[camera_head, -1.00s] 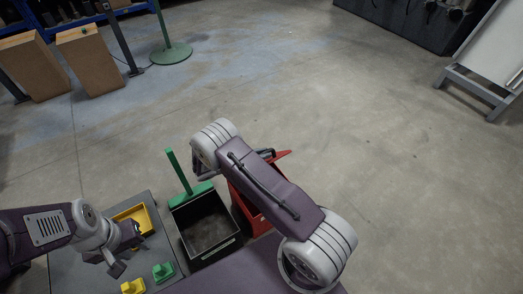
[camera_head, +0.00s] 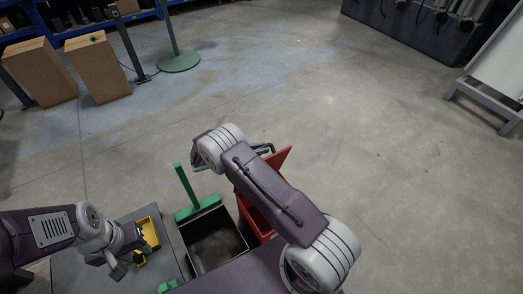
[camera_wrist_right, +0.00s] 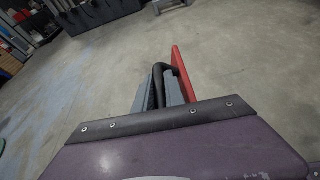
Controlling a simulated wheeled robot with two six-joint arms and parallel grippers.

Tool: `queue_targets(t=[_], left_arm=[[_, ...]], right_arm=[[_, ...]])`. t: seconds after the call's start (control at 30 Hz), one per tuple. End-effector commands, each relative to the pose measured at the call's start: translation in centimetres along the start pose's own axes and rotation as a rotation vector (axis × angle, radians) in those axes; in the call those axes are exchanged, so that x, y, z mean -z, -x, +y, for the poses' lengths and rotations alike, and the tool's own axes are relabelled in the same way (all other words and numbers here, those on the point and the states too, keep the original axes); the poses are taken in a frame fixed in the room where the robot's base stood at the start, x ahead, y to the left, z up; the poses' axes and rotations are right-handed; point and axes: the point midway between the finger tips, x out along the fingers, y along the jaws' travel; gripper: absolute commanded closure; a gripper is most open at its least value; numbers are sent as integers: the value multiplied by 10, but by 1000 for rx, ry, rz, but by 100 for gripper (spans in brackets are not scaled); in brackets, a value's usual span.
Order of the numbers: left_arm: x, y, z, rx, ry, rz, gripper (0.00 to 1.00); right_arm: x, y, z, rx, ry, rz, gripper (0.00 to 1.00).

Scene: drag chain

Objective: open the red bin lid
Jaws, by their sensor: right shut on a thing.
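The red bin (camera_head: 262,224) stands on the floor, partly hidden behind my right arm. Its red lid (camera_head: 279,163) is tilted up, and open space shows below it. In the right wrist view the lid (camera_wrist_right: 184,74) is seen nearly edge-on, just right of the fingers. My right gripper (camera_wrist_right: 164,92) is shut on the lid's dark curved handle (camera_wrist_right: 168,67); this grip is mostly hidden in the head view. My left gripper (camera_head: 129,263) is open and empty above the grey table at lower left, far from the bin.
A black open bin (camera_head: 214,240) stands left of the red bin, with a green T-shaped piece (camera_head: 187,189) by its far rim. The grey table (camera_head: 75,275) holds a yellow container (camera_head: 150,233). The floor beyond the bins is clear.

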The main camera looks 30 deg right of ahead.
Motion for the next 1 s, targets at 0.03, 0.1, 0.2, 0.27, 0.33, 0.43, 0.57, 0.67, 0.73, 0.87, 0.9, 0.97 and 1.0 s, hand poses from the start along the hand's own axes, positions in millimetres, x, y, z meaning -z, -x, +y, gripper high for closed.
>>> queue_targets(t=[0.03,0.1,0.2,0.27,0.33,0.43,0.57,0.67,0.73,0.87,0.9,0.97,1.0], left_arm=[[0,0,0,0,0,0,64],[0,0,0,0,0,0,64],[0,0,0,0,0,0,64],[0,0,0,0,0,0,64],[0,0,0,0,0,0,64],[0,0,0,0,0,0,64],[0,0,0,0,0,0,64],[0,2,0,0,0,0,64],[1,6,0,0,0,0,64],[2,15,0,0,0,0,64],[2,18,0,0,0,0,64],[2,20,0,0,0,0,64],[2,21,0,0,0,0,64]], right_arm=[[0,0,1,-4,0,2,100],[0,0,1,-4,1,2,100],[0,0,1,-4,1,2,100],[0,0,1,-4,1,2,80],[0,0,1,-3,1,1,64],[0,0,0,-2,1,1,64],[0,0,0,-2,1,1,64],[-1,4,1,-3,1,0,64],[-2,14,1,-4,0,0,64],[-3,44,1,-6,2,0,64],[-2,53,1,-7,1,1,64],[-2,65,1,-6,1,0,64],[-1,73,1,-5,1,2,64]])
